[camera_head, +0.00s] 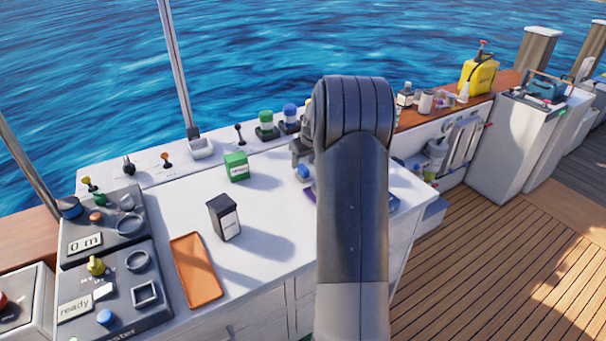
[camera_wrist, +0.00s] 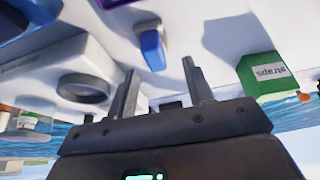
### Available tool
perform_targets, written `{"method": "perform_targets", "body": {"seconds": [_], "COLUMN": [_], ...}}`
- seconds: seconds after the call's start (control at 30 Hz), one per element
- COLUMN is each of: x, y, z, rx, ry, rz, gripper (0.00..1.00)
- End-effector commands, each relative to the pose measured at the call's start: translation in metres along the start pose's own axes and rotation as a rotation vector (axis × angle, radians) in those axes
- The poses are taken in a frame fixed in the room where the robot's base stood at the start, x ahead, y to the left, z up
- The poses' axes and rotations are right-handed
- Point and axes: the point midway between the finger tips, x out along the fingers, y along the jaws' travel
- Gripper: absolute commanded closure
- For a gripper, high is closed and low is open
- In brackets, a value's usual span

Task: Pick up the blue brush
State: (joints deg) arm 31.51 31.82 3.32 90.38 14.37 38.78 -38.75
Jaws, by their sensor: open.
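A small blue piece with a pale body, which looks like the blue brush (camera_wrist: 152,48), lies on the white counter just beyond my fingertips in the wrist view. In the head view the blue brush (camera_head: 303,172) shows just left of my arm, partly hidden by it. My gripper (camera_wrist: 160,72) is open and empty, its two fingers on either side of the line toward the brush, apart from it. In the head view my gripper (camera_head: 300,150) is mostly hidden behind my arm, above the counter.
A green box (camera_head: 236,167) marked "straps" in the wrist view (camera_wrist: 262,76), a black box (camera_head: 224,217) and an orange tray (camera_head: 196,270) stand left on the counter (camera_head: 275,200). A purple item (camera_head: 308,191) lies near the brush.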

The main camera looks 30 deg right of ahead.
Motion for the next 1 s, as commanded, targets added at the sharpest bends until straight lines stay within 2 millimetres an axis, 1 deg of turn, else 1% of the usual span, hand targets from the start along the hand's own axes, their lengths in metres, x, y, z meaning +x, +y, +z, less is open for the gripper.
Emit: {"method": "perform_targets", "body": {"seconds": [0.2, 0.3, 0.53, 0.9, 1.0], "x": [0.033, 0.043, 0.045, 0.045, 0.044], "y": [0.005, 0.006, 0.006, 0.006, 0.006], "z": [0.004, 0.003, 0.003, 0.003, 0.003], "rx": [0.001, 0.001, 0.001, 0.001, 0.001], "ry": [-0.004, -0.002, -0.001, -0.001, -0.001], "rz": [-0.003, -0.001, 0.000, 0.000, 0.000], "gripper": [0.53, 0.53, 0.53, 0.83, 0.90]}}
